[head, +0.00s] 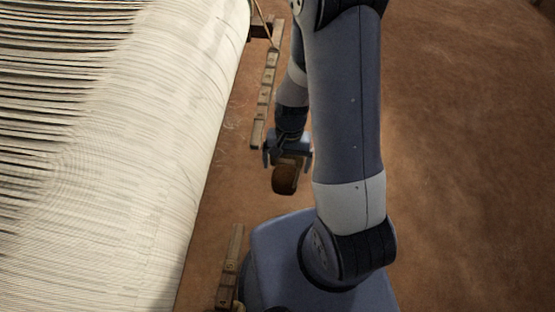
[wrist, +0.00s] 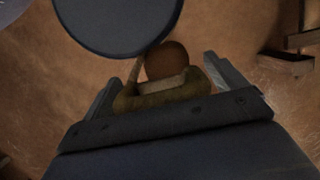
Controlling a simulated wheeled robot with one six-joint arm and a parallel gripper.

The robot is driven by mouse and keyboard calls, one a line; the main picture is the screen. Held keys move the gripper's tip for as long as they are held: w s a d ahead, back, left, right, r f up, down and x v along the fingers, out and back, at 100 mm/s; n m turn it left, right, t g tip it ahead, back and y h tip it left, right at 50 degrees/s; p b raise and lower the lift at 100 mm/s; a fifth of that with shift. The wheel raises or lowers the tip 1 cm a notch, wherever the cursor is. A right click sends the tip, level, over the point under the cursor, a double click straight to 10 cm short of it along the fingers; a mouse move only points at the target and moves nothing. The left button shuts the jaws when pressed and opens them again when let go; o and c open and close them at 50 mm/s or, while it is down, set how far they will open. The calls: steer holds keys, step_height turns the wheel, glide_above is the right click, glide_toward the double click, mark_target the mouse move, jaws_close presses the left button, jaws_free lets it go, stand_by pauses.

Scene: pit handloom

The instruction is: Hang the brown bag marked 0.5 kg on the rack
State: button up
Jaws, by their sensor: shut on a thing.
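My gripper (head: 287,158) hangs low over the earth floor, to the right of the loom. It is shut on a brown bag (head: 285,180), which hangs just below the fingers. In the wrist view the bag's rounded brown part (wrist: 168,60) shows beyond a pale bar and an olive-brown part (wrist: 160,98) between the two fingers (wrist: 162,76). No weight mark can be read. A wooden strip with several small marks or pegs (head: 267,90) lies beyond the gripper, beside the loom; I cannot tell whether it is the rack.
White warp threads (head: 165,140) fill the left side. A shorter wooden piece (head: 231,262) is at the bottom, near my base. A dark wooden block (head: 261,30) is at the top. Wooden parts (wrist: 292,55) show at the wrist view's right edge. Open floor (head: 460,160) lies right.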

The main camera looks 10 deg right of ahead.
mark_target(301, 163)
steer(key=shift+s+d+r, duration=0.1)
steer(key=shift+s+d, duration=0.1)
steer(key=shift+d, duration=0.45)
steer(key=shift+s+d+r, duration=0.1)
steer(key=shift+s+d, duration=0.15)
steer(key=shift+d, duration=0.4)
steer(key=shift+s+d, duration=0.2)
steer(key=shift+d, duration=0.45)
steer(key=shift+w, duration=0.1)
